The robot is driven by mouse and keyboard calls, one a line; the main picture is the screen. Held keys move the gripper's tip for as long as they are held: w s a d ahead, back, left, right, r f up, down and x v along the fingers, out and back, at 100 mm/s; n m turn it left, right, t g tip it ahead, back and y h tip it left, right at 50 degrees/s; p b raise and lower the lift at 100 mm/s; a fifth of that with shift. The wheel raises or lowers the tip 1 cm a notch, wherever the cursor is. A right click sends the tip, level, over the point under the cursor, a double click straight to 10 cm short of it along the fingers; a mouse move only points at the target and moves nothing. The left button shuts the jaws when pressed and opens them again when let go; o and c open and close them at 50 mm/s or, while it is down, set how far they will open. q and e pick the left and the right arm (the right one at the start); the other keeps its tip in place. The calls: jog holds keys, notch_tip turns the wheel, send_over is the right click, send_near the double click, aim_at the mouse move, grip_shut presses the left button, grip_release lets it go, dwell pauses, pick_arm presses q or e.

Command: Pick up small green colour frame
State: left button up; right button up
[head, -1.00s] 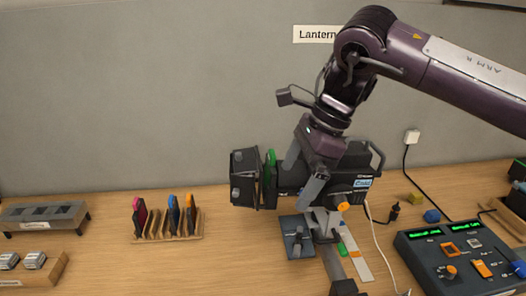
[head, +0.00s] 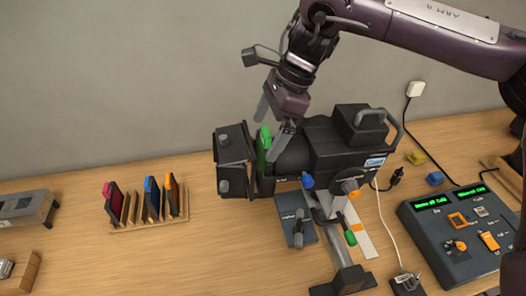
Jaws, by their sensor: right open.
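The small green colour frame (head: 264,146) stands upright at the front of the black lantern (head: 345,143), just behind its barn doors (head: 233,160). My right gripper (head: 271,130) comes down from above, its two fingers apart on either side of the green frame's upper part. The near finger hides some of the frame and lantern front. I cannot tell whether the fingers touch the frame. My left gripper is not in view.
A wooden rack (head: 150,220) at the left holds pink, blue and orange frames. A control desk (head: 455,235) with green displays stands at the right. A grey mat (head: 293,215) lies under the lantern.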

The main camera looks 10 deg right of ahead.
jog(key=shift+x, duration=1.1)
jog(key=shift+w+f, duration=0.2)
jog(key=shift+f, duration=0.1)
jog(key=c, duration=1)
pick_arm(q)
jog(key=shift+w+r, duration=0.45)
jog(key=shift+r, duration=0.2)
pick_arm(e)
jog(key=shift+r, duration=0.1)
jog(key=shift+r, duration=0.5)
jog(key=r+b, duration=0.2)
jog(key=r, duration=0.3)
jog(key=shift+d+r, duration=0.15)
jog(key=shift+d, duration=0.05)
pick_arm(q)
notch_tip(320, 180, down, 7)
jog(key=b, duration=0.4)
jog(key=shift+b, duration=0.4)
pick_arm(e)
jog(key=s, duration=1.4)
jog(key=shift+r, duration=0.25)
